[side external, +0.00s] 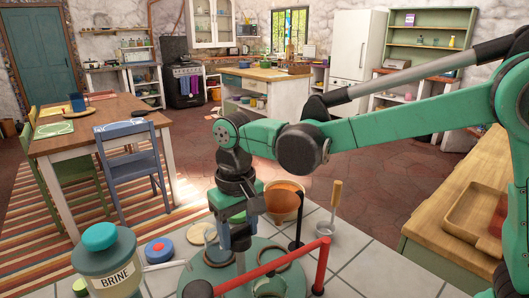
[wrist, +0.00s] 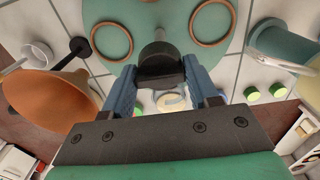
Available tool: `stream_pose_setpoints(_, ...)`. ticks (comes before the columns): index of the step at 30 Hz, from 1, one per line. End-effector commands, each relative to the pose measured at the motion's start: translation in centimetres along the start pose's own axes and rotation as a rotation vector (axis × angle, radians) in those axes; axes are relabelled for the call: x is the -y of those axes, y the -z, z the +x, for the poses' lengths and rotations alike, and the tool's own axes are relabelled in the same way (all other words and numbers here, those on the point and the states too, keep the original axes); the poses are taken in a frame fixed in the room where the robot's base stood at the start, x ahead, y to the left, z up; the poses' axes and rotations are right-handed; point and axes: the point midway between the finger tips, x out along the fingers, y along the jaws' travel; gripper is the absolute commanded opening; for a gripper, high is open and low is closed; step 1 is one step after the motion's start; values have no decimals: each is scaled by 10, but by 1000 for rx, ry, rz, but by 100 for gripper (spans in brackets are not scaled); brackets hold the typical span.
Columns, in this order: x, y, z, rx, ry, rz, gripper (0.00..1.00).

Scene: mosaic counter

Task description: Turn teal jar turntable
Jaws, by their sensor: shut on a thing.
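The teal turntable (side external: 222,283) is a round flat disc on the white tiled counter at the bottom of the side view. It fills the top of the wrist view (wrist: 180,14), with copper-coloured rings lying on it. My gripper (side external: 238,243) points down at the disc's far edge. In the wrist view my gripper (wrist: 160,82) has its blue fingers on both sides of a dark knob (wrist: 158,62) at the disc's edge and is shut on it. The fingers partly hide the knob in the side view.
A brine jar (side external: 112,268) stands left of the turntable. A red bar (side external: 280,263) crosses in front of the turntable. An orange bowl (side external: 284,202) stands behind it, also in the wrist view (wrist: 40,95). A wooden-handled tool (side external: 335,200) stands at right.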

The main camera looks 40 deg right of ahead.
Motion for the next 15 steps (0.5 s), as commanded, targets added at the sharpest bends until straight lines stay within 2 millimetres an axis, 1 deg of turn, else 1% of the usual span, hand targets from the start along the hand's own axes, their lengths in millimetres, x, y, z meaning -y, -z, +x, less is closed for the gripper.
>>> stream_pose_setpoints(8,0,0,0,1,-1,10,0)
stream_pose_setpoints(15,0,0,0,1,-1,66,0)
